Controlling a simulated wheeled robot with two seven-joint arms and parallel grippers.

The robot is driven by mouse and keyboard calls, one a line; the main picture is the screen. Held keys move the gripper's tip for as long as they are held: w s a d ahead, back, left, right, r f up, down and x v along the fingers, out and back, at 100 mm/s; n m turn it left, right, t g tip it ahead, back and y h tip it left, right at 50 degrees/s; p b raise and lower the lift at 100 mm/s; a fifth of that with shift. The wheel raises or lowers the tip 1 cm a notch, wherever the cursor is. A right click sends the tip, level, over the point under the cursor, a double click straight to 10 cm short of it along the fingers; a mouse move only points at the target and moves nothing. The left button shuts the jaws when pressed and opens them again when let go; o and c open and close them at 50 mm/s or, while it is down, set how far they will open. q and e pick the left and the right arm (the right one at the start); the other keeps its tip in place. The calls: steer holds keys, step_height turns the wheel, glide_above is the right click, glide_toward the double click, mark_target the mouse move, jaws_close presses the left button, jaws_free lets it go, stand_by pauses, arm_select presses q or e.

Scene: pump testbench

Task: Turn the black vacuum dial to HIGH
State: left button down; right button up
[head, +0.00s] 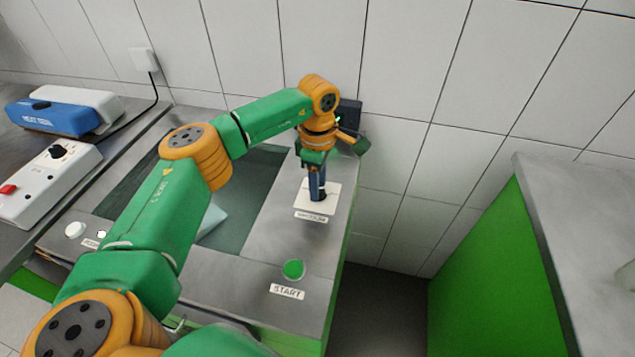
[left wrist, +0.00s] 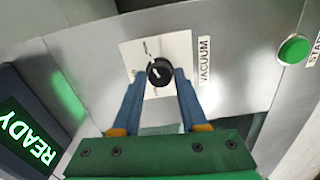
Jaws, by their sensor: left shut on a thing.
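The black vacuum dial (left wrist: 160,72) sits on a white plate (left wrist: 132,52) beside a label reading VACUUM (left wrist: 205,62). In the left wrist view, my left gripper (left wrist: 161,76) has one finger on each side of the dial and is shut on it. The dial's white pointer line shows on its face; the plate's markings are too small to read. In the head view, my left gripper (head: 318,194) reaches down onto the white plate (head: 328,203) and hides most of the dial. My right gripper is not in view.
A green START button (head: 293,269) is on the bench's front right. A dark screen reading READY (left wrist: 30,135) stands behind. A white box with a black knob (head: 50,170) and a blue-and-white device (head: 50,115) are at left. A gap separates the right counter (head: 570,200).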

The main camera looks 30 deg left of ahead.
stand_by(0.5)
arm_select(q)
steer(key=shift+c, duration=2.2)
jaws_free()
steer(key=shift+d, duration=0.1)
step_height(320, 180, up, 7)
steer(key=shift+r+b, duration=0.1)
steer(key=shift+b, duration=0.4)
